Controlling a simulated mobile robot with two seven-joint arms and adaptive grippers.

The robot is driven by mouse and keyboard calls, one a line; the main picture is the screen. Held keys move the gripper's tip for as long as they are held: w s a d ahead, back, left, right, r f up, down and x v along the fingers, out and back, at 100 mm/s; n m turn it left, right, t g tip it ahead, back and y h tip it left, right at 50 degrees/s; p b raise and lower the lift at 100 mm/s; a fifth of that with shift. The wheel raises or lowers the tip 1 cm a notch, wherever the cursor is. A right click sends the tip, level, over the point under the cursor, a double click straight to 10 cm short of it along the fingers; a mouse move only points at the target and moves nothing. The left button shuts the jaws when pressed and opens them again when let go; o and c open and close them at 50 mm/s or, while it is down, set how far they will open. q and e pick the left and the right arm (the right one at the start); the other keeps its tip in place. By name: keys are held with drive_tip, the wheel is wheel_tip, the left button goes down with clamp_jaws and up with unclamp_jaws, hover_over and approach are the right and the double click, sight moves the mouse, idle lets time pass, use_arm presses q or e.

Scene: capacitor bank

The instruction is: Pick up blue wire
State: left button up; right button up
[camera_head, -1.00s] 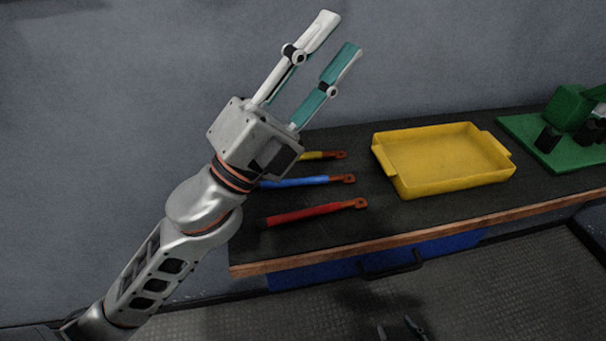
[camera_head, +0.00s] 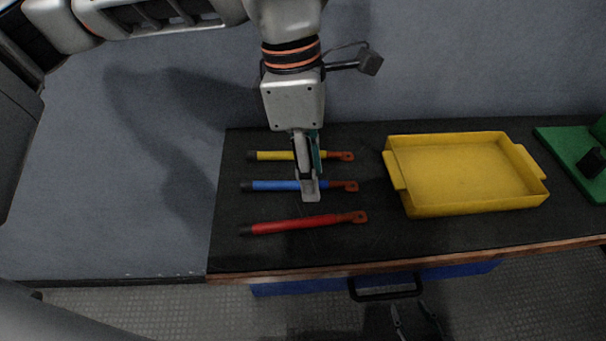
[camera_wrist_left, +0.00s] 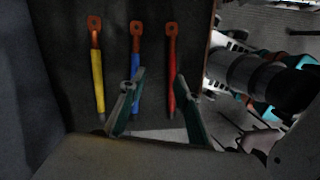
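The blue wire (camera_head: 277,186), with a red-brown lug at its right end, lies on the dark tabletop between the yellow wire (camera_head: 277,155) and the red wire (camera_head: 295,226). My left gripper (camera_head: 311,192) points down over it and covers part of it in the head view. In the left wrist view its two fingers (camera_wrist_left: 160,103) are apart and empty. There the left finger overlaps the blue wire (camera_wrist_left: 135,68), and the red wire (camera_wrist_left: 171,72) shows between the fingers. My right gripper (camera_head: 414,308) shows low in the head view, its fingertips apart, nothing between them.
A yellow tray (camera_head: 473,206) stands right of the wires, empty. A green base (camera_head: 566,148) with dark parts is at the far right. The table's wooden front edge (camera_head: 330,268) has a dark handle (camera_head: 386,294) below it. The tabletop around the wires is clear.

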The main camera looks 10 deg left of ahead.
sight(285, 182)
use_arm(q)
drive_tip(key=shift+n+t+y, duration=0.4)
drive_tip(key=shift+t+y, duration=0.1)
drive_tip(key=shift+y, duration=0.3)
drive_tip(key=w+a, duration=0.1)
drive_tip(key=w+a+r, duration=0.1)
drive_tip(key=a, duration=0.1)
drive_tip(key=shift+w+a+r, duration=0.2)
drive_tip(key=shift+w+a, duration=0.05)
drive_tip(key=shift+w, duration=0.05)
drive_tip(key=shift+w+a+f, duration=0.1)
drive_tip(key=shift+w+a, duration=0.05)
drive_tip(key=shift+a, duration=0.15)
drive_tip(key=f, duration=0.4)
drive_tip(key=a+f, duration=0.1)
drive_tip(key=f, duration=0.1)
drive_tip(key=shift+f, duration=0.65)
clamp_jaws()
